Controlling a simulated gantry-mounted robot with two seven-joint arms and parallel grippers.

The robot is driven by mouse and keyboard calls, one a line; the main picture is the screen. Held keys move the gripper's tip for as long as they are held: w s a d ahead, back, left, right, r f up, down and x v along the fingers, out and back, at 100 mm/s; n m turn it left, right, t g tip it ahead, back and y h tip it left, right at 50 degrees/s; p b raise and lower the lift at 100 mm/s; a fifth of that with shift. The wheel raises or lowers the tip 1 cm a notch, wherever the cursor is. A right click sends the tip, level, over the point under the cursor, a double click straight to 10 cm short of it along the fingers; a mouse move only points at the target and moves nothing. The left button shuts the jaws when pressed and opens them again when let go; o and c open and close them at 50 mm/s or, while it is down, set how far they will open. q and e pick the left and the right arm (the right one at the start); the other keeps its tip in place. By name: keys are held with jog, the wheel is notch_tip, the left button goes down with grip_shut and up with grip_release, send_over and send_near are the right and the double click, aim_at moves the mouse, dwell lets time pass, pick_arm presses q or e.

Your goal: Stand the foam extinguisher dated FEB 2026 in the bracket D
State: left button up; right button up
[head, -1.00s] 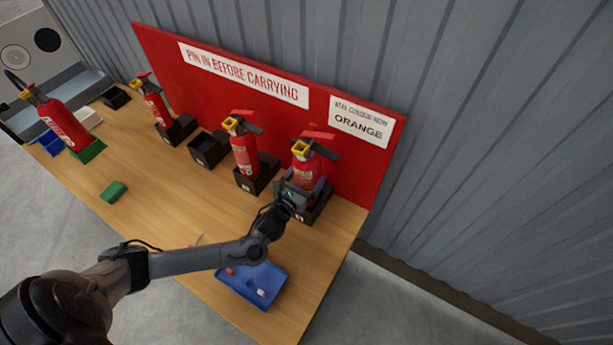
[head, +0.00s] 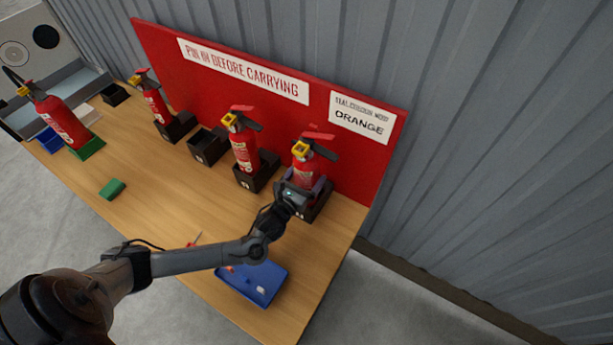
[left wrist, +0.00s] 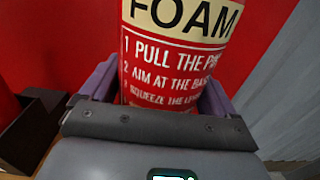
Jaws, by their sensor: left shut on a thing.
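A red extinguisher (head: 306,171) with a yellow part at its neck and a red lever stands upright at the rightmost black bracket (head: 318,209). My left gripper (head: 300,190) is shut around its lower body. In the left wrist view its label reads FOAM (left wrist: 185,15), with the body between the two purple-grey fingers. No date is readable. Whether its base is fully seated is hidden by the gripper. Another extinguisher (head: 243,150) stands in the bracket to its left, then comes an empty bracket (head: 208,147). The bracket letters are too small to read. My right gripper is out of view.
A further extinguisher (head: 155,104) stands in the left bracket, and a larger one (head: 62,122) on a green base at the table's left end. A blue tray (head: 262,291) lies at the front right, a green block (head: 112,189) at the left. The red signboard (head: 225,95) rises behind.

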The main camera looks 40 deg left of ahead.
pick_arm(q)
jog(key=shift+w+f+b, duration=0.15)
jog(key=shift+f+b, duration=0.2)
jog(key=shift+f, duration=0.05)
dwell(0.9)
dwell(0.4)
jog(key=o, duration=1.3)
jog(key=shift+o, duration=0.2)
jog(key=shift+a+f, duration=0.1)
jog(key=s+d+p, duration=0.1)
jog(key=s, duration=0.9)
jog(key=shift+s+d, duration=0.3)
jog(key=shift+d, duration=0.1)
